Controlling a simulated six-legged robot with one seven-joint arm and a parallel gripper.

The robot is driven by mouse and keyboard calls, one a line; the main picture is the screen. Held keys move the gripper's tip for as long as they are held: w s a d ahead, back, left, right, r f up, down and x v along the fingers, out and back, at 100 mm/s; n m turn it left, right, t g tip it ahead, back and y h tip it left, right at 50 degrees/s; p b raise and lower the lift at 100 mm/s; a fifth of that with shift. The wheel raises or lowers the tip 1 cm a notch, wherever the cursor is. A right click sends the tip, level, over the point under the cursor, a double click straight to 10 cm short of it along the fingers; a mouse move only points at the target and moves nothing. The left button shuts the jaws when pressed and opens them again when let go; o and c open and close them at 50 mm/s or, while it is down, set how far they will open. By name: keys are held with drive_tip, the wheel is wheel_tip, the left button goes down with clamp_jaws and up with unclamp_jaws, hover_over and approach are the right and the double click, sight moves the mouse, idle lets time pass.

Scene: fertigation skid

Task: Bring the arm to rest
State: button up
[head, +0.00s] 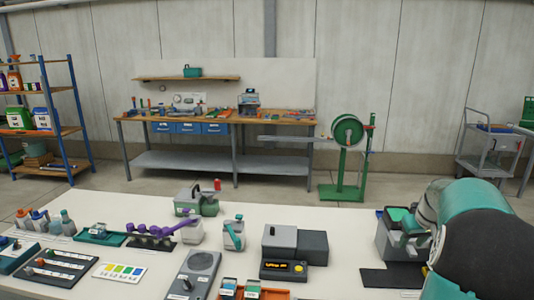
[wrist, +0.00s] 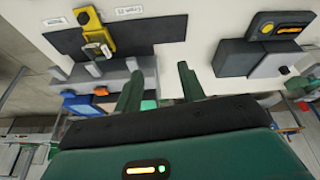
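My arm (head: 485,235), teal and black, fills the lower right of the head view and hides the table's right end. Its gripper cannot be made out clearly there. In the wrist view my gripper (wrist: 159,84) shows two dark green fingers, spread apart with no object held between them. A black mat (wrist: 150,30) lies beyond the fingertips on the pale table. A yellow device (wrist: 93,32) with a metal end sits over the mat, left of the fingers. The mat also shows in the head view (head: 390,277).
A grey box-shaped instrument with a yellow display (head: 284,270) stands left of the mat. A grey box with a green top (head: 395,235) stands close beside my arm. Bottles (head: 67,224), racks and a keypad card (head: 119,272) crowd the table's left. Bare table lies behind the instrument.

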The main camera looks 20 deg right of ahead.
drive_tip(key=w+a+r+n, duration=0.1)
drive_tip(key=a+r, duration=0.2)
drive_tip(key=a, duration=0.7)
drive_tip(key=w+a+r+n, duration=0.1)
drive_tip(key=a+r, duration=0.2)
drive_tip(key=a, duration=0.8)
drive_tip(key=w+a+r+n, duration=0.1)
drive_tip(key=a+r, duration=0.1)
drive_tip(key=a, duration=0.8)
drive_tip(key=s+a+f+t+y, duration=0.1)
drive_tip(key=s+a, duration=0.5)
drive_tip(key=a, duration=0.3)
drive_tip(key=s+a+f+n+t+y, duration=0.1)
drive_tip(key=s+a, duration=0.5)
drive_tip(key=a, duration=0.4)
drive_tip(key=shift+s+a+n, duration=0.15)
drive_tip(key=shift+s+n, duration=0.15)
drive_tip(key=shift+s, duration=0.05)
drive_tip(key=shift+f, duration=0.1)
